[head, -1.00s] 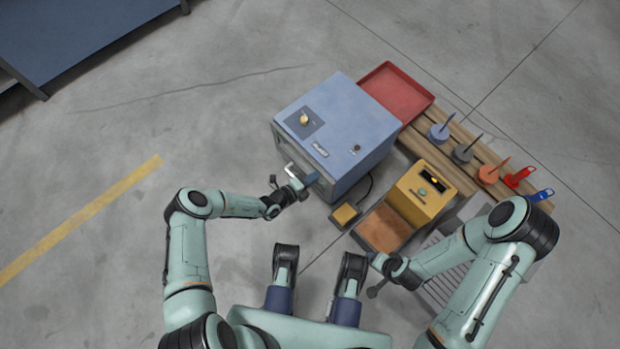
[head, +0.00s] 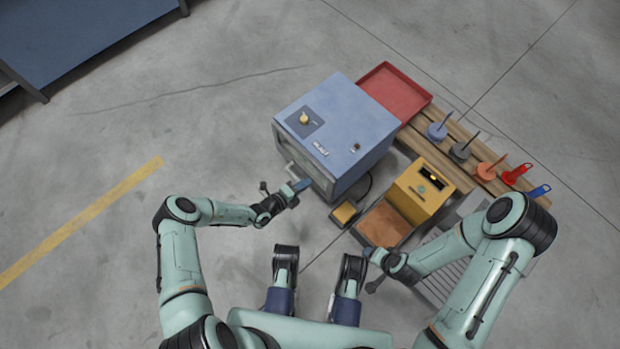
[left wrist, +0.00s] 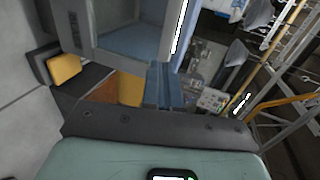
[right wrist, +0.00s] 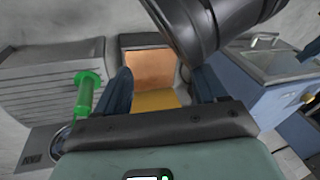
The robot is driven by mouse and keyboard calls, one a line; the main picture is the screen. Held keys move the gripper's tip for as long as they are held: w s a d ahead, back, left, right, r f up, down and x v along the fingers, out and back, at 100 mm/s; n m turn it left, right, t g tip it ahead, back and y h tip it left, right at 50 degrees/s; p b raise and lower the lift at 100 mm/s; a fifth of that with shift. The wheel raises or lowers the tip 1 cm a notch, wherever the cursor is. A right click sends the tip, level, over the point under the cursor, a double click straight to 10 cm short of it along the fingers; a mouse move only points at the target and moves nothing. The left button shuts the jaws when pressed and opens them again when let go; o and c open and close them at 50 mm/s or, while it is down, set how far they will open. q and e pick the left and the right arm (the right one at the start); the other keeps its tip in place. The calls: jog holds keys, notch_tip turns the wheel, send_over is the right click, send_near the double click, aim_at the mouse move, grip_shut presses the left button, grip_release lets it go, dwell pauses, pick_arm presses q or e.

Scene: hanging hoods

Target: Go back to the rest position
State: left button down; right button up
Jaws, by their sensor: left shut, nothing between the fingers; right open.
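My left gripper (head: 301,186) is shut and empty, just in front of the blue box-shaped machine (head: 335,125) in the head view. Its closed fingers (left wrist: 163,87) show in the left wrist view with nothing between them. My right arm reaches in from the right in the head view, its wrist low beside the yellow device; its fingertips are hard to make out there. In the right wrist view my right gripper (right wrist: 163,90) is open, its two blue fingers well apart, with the orange-brown pad (right wrist: 145,62) visible beyond the gap.
A yellow device (head: 423,190) with a brown pad (head: 382,224) and a small yellow pedal (head: 345,212) stand right of the machine. A red tray (head: 395,92) and a wooden rack with several upright tools lie beyond. Left floor is open. A green tool (right wrist: 88,90) shows in the right wrist view.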

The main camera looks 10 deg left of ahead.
pick_arm(q)
jog(key=p+v, duration=0.2)
jog(key=v, duration=0.6)
jog(key=shift+s+r, duration=0.15)
jog(key=shift+r, duration=0.05)
pick_arm(e)
jog(key=shift+s+a+r+y, duration=0.15)
jog(key=shift+a+r, duration=0.1)
jog(key=shift+r, duration=0.3)
jog(key=shift+s+a+r+y, duration=0.1)
jog(key=shift+a+r, duration=0.2)
jog(key=shift+r, duration=0.3)
jog(key=shift+s+a+r+y, duration=0.15)
jog(key=shift+a+r, duration=0.1)
jog(key=shift+r, duration=0.3)
pick_arm(q)
jog(key=shift+a, duration=0.15)
